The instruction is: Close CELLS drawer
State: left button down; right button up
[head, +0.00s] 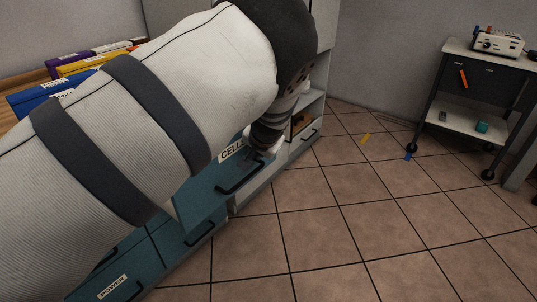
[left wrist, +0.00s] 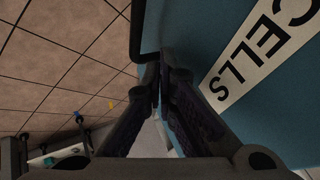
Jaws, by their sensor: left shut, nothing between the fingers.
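The teal CELLS drawer (head: 203,194) is in the middle of the head view, with a white CELLS label (head: 232,150) and a black bar handle (head: 240,178). Its front appears to stand out from the cabinet beside it; how far is hard to tell. My left gripper (head: 268,146) is at the label end of the drawer front, partly hidden by my arm. In the left wrist view the fingers (left wrist: 163,62) are shut and empty, close to the teal front (left wrist: 205,35) beside the label (left wrist: 262,45) and the black handle (left wrist: 137,30). Contact cannot be told. My right gripper is out of view.
A POWER drawer (head: 112,288) is at the lower left. Coloured binders (head: 48,98) lie on the wooden top at the left. A wheeled cart (head: 470,85) stands at the far right. The tiled floor (head: 350,220) is mostly clear, with small yellow and blue pieces.

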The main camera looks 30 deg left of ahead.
pick_arm(q)
jog(key=shift+a, duration=0.45)
